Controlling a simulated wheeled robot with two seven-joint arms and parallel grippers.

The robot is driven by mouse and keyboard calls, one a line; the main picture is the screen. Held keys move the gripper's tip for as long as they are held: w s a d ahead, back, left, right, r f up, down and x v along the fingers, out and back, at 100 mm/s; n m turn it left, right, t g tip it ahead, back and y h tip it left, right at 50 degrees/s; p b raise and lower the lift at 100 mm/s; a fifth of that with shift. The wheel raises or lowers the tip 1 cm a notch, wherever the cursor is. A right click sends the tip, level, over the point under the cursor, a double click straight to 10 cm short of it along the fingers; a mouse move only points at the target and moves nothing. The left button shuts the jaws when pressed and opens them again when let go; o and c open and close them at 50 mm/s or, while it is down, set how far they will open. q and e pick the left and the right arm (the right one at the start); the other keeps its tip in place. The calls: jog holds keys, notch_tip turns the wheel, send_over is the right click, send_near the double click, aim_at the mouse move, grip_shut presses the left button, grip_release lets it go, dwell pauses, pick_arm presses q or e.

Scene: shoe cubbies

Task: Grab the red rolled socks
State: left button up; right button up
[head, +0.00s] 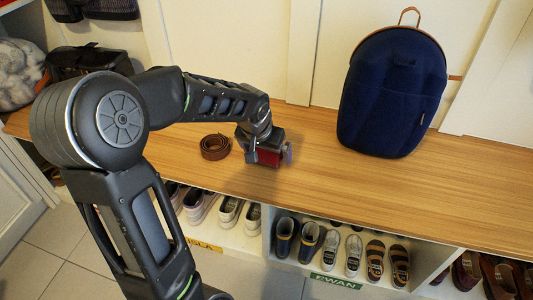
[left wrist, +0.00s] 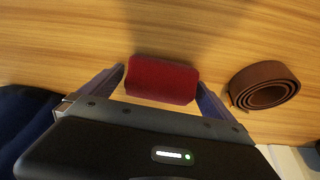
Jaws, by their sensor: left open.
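The red rolled socks (left wrist: 161,80) lie on the wooden bench top, a dark red roll between the two fingers of my left gripper (left wrist: 160,88) in the left wrist view. The fingers stand on either side of the roll, and the gripper is open. I cannot tell whether either finger touches it. In the head view the red socks (head: 268,158) show partly under my left gripper (head: 271,155), low over the bench. My right gripper is not in view.
A coiled brown belt (head: 215,147) lies close beside my left gripper on the bench (head: 330,185). A navy backpack (head: 393,92) stands to the right against the wall. Shoes (head: 330,250) fill the cubbies below. The bench is bare between gripper and backpack.

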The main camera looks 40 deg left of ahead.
pick_arm(q)
jog(key=shift+c, duration=0.2)
jog(key=c, duration=1.3)
